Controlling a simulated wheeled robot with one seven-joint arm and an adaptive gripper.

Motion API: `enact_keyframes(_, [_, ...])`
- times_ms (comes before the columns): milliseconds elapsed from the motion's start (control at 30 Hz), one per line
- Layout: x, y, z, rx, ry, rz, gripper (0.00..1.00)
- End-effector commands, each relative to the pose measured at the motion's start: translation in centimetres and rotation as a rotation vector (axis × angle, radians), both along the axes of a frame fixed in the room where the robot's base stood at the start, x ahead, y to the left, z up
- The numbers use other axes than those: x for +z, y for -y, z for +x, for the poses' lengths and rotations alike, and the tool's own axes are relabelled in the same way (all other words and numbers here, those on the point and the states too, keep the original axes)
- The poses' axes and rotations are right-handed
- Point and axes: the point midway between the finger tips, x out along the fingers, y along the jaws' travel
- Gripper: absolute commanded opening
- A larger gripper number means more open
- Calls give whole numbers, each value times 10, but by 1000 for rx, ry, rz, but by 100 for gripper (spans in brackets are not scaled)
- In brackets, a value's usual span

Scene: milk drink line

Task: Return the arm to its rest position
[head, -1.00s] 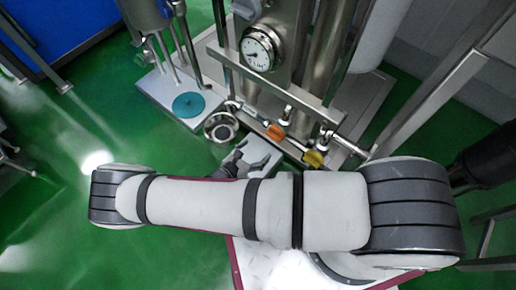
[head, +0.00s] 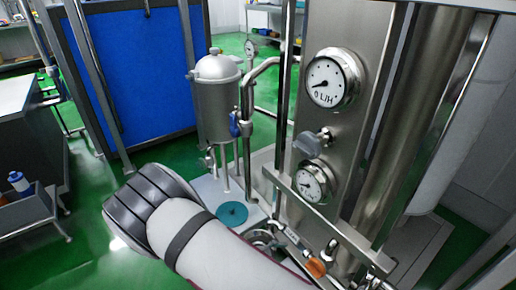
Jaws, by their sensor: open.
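My arm (head: 212,240) shows in the head view at the lower left and bottom middle, its white links and dark ribbed joint reaching in from the bottom edge. My gripper does not show in this view. The arm is in front of the floor and the lower part of the steel processing unit (head: 336,128). I cannot tell from this view whether it touches anything.
The steel unit carries an upper gauge (head: 331,80), a lower gauge (head: 313,182) and an orange-handled valve (head: 316,267). A steel tank (head: 217,98) stands behind, beside a blue panel (head: 128,70). A teal disc (head: 232,213) lies near the arm. Green floor is open at left.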

Motion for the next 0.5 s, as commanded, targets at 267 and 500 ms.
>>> enact_keyframes(267, [106,13,4,-314,101,175,77])
enact_keyframes(500, [191,37,-9,-562,174,315,77])
